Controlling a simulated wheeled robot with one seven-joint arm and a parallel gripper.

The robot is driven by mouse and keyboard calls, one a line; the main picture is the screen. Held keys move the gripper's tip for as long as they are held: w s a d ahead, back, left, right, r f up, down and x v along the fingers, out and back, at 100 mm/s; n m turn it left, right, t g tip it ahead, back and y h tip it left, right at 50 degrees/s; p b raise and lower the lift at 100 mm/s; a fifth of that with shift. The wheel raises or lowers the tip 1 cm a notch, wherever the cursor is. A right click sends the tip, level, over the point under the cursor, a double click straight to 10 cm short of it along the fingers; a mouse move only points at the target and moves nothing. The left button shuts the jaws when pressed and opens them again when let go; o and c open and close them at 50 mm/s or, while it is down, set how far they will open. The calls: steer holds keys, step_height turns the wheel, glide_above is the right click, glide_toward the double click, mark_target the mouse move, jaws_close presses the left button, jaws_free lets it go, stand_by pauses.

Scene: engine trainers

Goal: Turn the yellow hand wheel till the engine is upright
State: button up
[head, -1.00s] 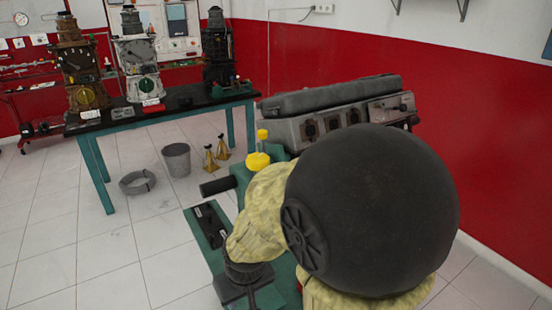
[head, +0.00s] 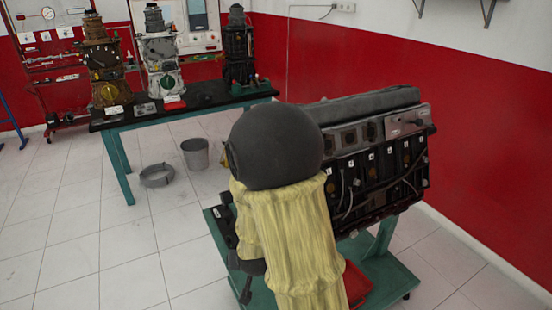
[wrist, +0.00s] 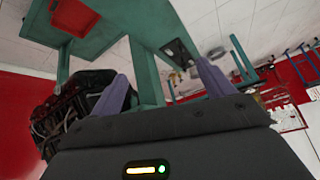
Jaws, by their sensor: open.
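The engine (head: 385,165) sits on a green wheeled stand (head: 400,272), its long grey cover on top and its side with hoses facing me. I cannot judge its exact tilt. In the wrist view the engine (wrist: 62,115) shows at left, below the green stand (wrist: 145,70) in a turned picture. The yellow hand wheel does not show in either view now; my arm covers that part of the stand in the head view. My gripper (wrist: 163,72) is open, its two purple fingers apart with nothing held between them, near the stand's green frame.
A dark-topped table (head: 180,112) with several engine units stands at the back left. A grey bucket (head: 195,153) and a grey ring-shaped pan (head: 157,175) are on the floor. A red tray (head: 356,283) lies low on the stand. The tiled floor at left is clear.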

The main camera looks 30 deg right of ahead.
steer(key=w+d+r+t+h+p, duration=0.1)
steer(key=d+r+t+h+p, duration=0.2)
steer(key=r+p, duration=0.3)
steer(key=w+d+r+m+t+h+p, duration=0.1)
steer(key=d+r+t+h+p, duration=0.3)
steer(key=p, duration=0.4)
step_height(320, 180, up, 3)
steer(key=shift+w+d+f+t+p, duration=0.15)
steer(key=shift+d+t+p, duration=0.35)
steer(key=shift+t, duration=0.5)
steer(key=b+x, duration=0.5)
steer(key=b, duration=0.4)
steer(key=shift+w+f, duration=0.15)
steer(key=shift+w, duration=0.05)
steer(key=shift+w+d+b, duration=0.15)
steer(key=shift+d+b, duration=0.1)
steer(key=shift+b, duration=0.95)
